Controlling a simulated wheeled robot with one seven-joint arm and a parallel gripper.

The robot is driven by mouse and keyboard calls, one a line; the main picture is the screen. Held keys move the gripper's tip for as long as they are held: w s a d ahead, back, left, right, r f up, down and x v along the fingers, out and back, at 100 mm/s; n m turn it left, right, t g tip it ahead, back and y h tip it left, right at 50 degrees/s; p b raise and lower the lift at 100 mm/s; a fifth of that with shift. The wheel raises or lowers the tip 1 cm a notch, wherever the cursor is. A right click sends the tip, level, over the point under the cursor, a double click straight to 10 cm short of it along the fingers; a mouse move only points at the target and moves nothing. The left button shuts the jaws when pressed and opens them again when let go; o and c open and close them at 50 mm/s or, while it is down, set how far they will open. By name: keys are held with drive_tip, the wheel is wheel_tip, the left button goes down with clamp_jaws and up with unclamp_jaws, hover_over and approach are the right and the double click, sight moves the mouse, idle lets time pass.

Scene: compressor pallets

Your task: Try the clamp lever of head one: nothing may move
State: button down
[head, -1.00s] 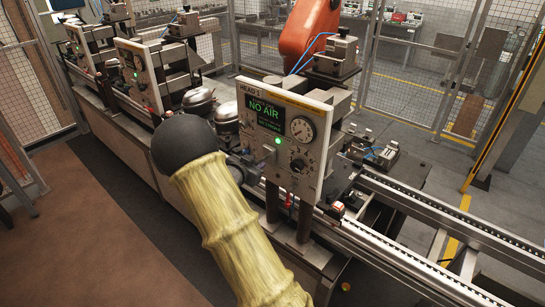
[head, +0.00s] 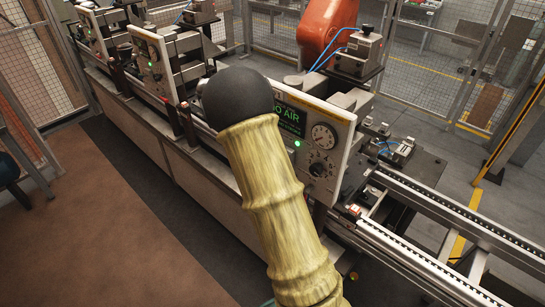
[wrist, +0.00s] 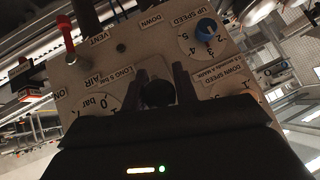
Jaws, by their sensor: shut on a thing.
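The head one panel (head: 338,160) stands upright on the line in the head view. Its green display (head: 292,118) reads "NO AIR" at the part I can see; its left side is hidden behind my sleeved arm. The wrist view shows the panel (wrist: 120,48) close and upside down. My gripper (wrist: 158,88) is at the panel face, its dark fingers shut on a black round knob, which I take to be the end of the clamp lever (wrist: 157,94). The lever's shaft is hidden. My gripper is hidden in the head view.
A red lever (wrist: 68,42) marked near "VENT" and a blue speed knob (wrist: 206,27) sit close to my gripper. An orange robot arm (head: 325,28) stands behind the panel. Rails (head: 430,255) run to the right. The brown floor (head: 90,225) at left is clear.

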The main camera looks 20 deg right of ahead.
drive_tip(key=c, duration=1.1)
unclamp_jaws()
drive_tip(key=shift+w, duration=0.15)
